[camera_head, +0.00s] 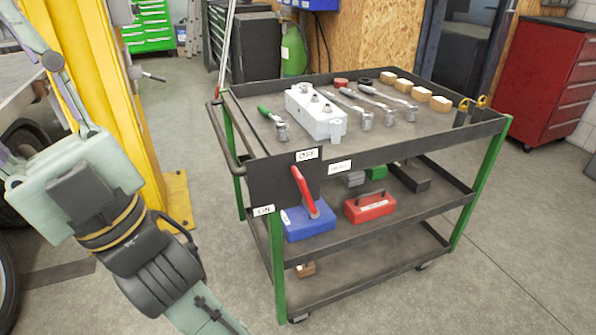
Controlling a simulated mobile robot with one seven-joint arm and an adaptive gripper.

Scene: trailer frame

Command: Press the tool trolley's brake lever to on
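The tool trolley (385,148) is a black, three-level cart with green posts, standing right of centre. The brake lever (303,188) is red and sits at the trolley's near left corner, by a dark plate (268,178). It points up, slightly tilted left, with its upper end just below the OFF label (307,155). The ON label (264,210) is lower and to the left, apart from the lever. My arm (150,265) fills the left side, clear of the trolley. My gripper's fingers do not show.
The top tray holds several ratchets, a white block (316,113) and wooden blocks. A blue box (308,223) and a red box (370,207) are on the middle shelf. A yellow post (125,100) stands behind my arm. Floor in front right is clear.

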